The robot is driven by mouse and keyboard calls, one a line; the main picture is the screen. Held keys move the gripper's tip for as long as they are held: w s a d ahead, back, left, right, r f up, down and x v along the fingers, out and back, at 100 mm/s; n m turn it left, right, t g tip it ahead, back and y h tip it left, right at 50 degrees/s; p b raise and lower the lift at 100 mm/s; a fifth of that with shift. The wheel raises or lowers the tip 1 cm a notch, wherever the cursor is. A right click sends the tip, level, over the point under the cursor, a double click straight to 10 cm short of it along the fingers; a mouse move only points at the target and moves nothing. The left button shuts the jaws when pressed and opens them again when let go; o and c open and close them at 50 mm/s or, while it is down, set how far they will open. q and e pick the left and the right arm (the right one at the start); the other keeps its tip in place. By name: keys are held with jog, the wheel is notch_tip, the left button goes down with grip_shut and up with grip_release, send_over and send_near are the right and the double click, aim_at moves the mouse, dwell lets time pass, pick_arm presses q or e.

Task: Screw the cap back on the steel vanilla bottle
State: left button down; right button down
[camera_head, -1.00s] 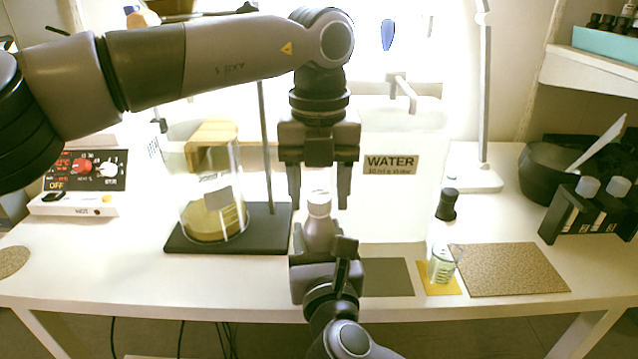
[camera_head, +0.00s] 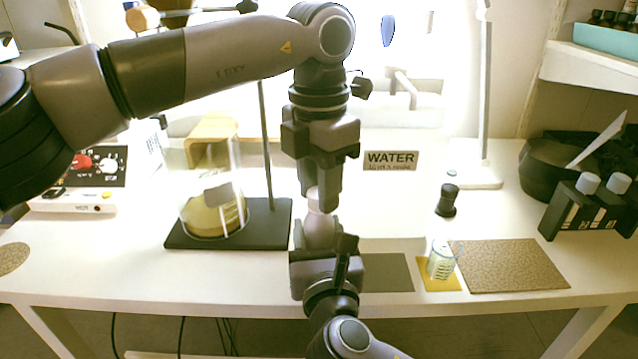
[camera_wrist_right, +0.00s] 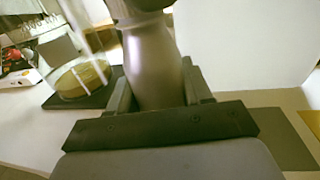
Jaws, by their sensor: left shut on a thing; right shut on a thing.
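The steel vanilla bottle (camera_head: 318,230) stands upright in front, near the table's front edge; its grey body also shows in the right wrist view (camera_wrist_right: 153,65). My right gripper (camera_head: 325,256) is shut around the bottle's lower body, with a finger on each side in the right wrist view (camera_wrist_right: 157,92). The pale cap (camera_head: 312,199) is at the top of the bottle. My left gripper (camera_head: 322,203) points straight down and is shut on the cap, its fingers partly hiding it. I cannot tell how tightly the cap sits.
A glass beaker of yellow liquid (camera_head: 213,218) stands on a dark stand base (camera_head: 268,225) to the left.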

pick_arm(q)
jog(key=m, duration=0.5)
jog(key=c, duration=0.8)
grip_release()
jog(key=shift+r, duration=2.25)
jog(key=shift+c, duration=0.2)
